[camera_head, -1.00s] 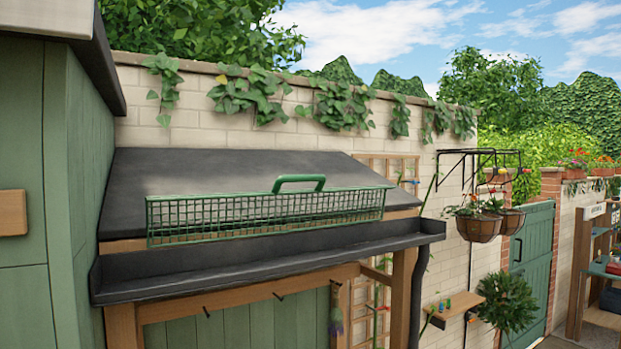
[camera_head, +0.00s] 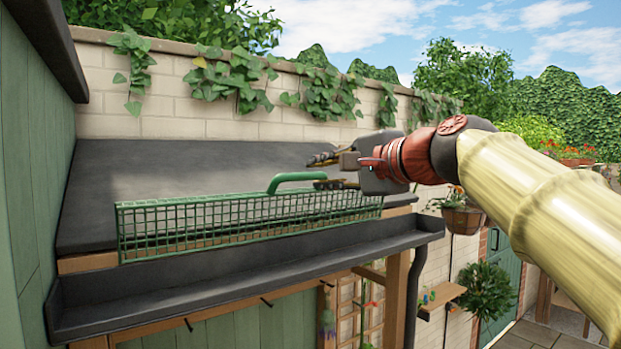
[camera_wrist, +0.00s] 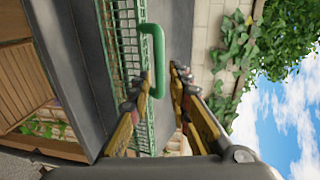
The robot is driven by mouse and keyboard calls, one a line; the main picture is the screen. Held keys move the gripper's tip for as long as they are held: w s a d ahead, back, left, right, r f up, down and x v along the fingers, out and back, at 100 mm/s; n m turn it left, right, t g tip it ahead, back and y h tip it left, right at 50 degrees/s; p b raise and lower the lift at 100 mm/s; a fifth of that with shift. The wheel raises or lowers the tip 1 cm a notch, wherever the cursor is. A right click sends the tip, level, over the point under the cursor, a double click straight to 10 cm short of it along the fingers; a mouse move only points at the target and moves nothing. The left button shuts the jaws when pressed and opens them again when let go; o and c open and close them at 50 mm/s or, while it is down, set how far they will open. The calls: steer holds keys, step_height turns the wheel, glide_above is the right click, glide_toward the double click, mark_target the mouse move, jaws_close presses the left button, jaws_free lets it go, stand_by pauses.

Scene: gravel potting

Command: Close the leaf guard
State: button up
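The leaf guard (camera_head: 200,222) is a long green wire-mesh panel. It stands raised along the roof's lower edge, behind the dark gutter (camera_head: 240,265), whose channel shows uncovered. A green bar handle (camera_head: 290,177) sits on the guard's top edge. My gripper (camera_head: 318,171) comes from the right at the handle's right end, with its fingers spread apart. In the wrist view, the handle (camera_wrist: 159,60) lies between the lines of the two open fingers (camera_wrist: 155,82). No contact with the handle is clear.
The dark sloping roof (camera_head: 180,165) lies behind the guard, below a pale brick wall (camera_head: 180,115) with ivy. A green shed wall (camera_head: 30,170) stands at the left. A hanging basket (camera_head: 460,218) and a small wooden shelf (camera_head: 440,298) are at the right.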

mark_target(305, 177)
steer(key=p+x, duration=0.2)
steer(key=x, duration=0.6)
steer(key=shift+f, duration=0.15)
steer(key=c, duration=0.3)
jaws_close()
